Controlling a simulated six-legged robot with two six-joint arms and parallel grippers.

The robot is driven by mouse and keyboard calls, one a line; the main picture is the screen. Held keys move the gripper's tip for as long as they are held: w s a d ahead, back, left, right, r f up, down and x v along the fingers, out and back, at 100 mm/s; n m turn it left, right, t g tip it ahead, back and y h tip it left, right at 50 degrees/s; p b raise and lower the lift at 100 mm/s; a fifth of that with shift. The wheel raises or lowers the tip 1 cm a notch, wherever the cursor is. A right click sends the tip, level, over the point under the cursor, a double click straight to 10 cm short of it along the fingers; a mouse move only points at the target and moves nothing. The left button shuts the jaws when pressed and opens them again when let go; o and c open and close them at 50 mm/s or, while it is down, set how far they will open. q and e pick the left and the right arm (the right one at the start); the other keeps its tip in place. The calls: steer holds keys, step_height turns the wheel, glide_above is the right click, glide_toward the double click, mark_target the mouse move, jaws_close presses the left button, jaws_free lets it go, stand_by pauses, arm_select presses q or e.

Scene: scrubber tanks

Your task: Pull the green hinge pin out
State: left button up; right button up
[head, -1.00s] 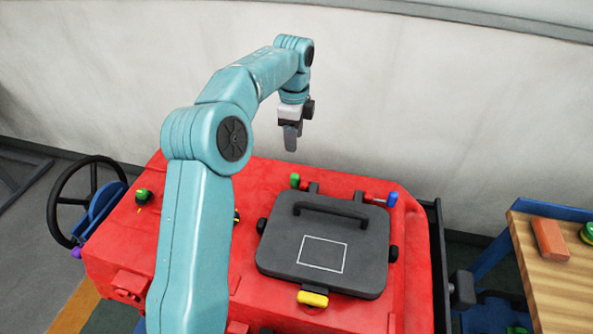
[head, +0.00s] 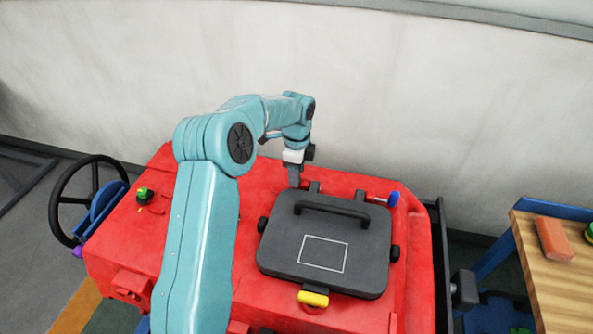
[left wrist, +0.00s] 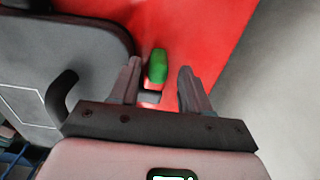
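The green hinge pin (left wrist: 158,66) shows in the left wrist view as a rounded green head beside the dark lid's hinge edge. My left gripper (left wrist: 160,75) is open, with one finger on each side of the green head and a gap visible to the right finger. In the head view my left gripper (head: 295,180) is lowered at the back left corner of the black lid (head: 325,250) and hides the green pin there. The lid lies shut on the red tank (head: 170,240). My right gripper is not in view.
A blue-headed pin (head: 393,199) sits at the lid's back right. A yellow latch (head: 313,298) is at the lid's front. A black steering wheel (head: 85,195) is at the left. A wooden table (head: 555,285) with an orange block (head: 553,238) stands at the right.

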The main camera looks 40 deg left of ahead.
arm_select(q)
steer(key=c, duration=0.5)
steer(key=shift+s+r, duration=0.1)
steer(key=shift+s, duration=0.05)
jaws_close()
steer(key=shift+s+a+r, duration=0.1)
steer(key=shift+s+a, duration=0.2)
steer(key=shift+a, duration=0.3)
steer(key=shift+s+a+f, duration=0.1)
steer(key=shift+s+a, duration=0.2)
steer(key=shift+a, duration=0.3)
steer(key=shift+s+a+r, duration=0.1)
steer(key=shift+s+a, duration=0.2)
steer(key=shift+a, duration=0.3)
steer(key=shift+w, duration=0.1)
